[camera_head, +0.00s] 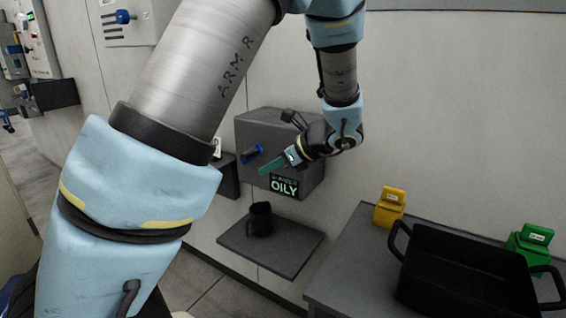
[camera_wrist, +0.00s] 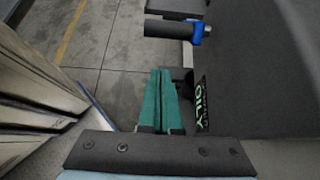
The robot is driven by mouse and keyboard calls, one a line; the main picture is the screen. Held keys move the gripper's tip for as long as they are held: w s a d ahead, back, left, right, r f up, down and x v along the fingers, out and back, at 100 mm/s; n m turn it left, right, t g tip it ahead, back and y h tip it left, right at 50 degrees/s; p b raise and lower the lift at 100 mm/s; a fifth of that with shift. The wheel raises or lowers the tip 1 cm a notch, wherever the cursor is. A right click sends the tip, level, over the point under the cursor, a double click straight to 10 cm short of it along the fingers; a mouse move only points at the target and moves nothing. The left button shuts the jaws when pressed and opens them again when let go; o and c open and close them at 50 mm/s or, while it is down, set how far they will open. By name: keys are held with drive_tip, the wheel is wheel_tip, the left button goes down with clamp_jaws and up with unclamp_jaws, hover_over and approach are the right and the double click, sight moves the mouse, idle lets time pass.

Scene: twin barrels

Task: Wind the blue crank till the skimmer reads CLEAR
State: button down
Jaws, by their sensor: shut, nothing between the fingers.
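The skimmer is a grey box (camera_head: 255,130) on the wall, and its small display (camera_head: 284,186) reads OILY in green letters. The display also shows in the wrist view (camera_wrist: 201,103). A blue crank (camera_head: 251,154) sits on the box's left part. In the wrist view the blue crank (camera_wrist: 198,33) has a dark grip pointing left, beyond the fingertips. My gripper (camera_head: 265,170) has teal fingers and is in front of the box, right of and below the crank, just above the display. The fingers (camera_wrist: 161,75) are together, empty and apart from the crank.
A dark shelf (camera_head: 290,255) below the box holds a black mug (camera_head: 260,220). At right, a grey table (camera_head: 345,265) carries a yellow box (camera_head: 389,210), a green box (camera_head: 530,245) and a black tray (camera_head: 430,232). Another blue knob (camera_head: 123,16) is on a wall panel at upper left.

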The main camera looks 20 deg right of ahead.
sight(252, 156)
drive_tip(key=shift+w+a+r, duration=0.4)
drive_tip(key=shift+r, duration=0.15)
drive_tip(key=shift+w+a+r, duration=0.35)
drive_tip(key=shift+r, duration=0.15)
drive_tip(key=shift+p, duration=0.35)
drive_tip(key=shift+w+a+r+p, duration=0.2)
drive_tip(key=shift+r+p, duration=0.2)
drive_tip(key=shift+p, duration=0.05)
drive_tip(key=shift+w+a+r+p, duration=0.2)
drive_tip(key=shift+r+p, duration=0.2)
drive_tip(key=shift+f, duration=0.1)
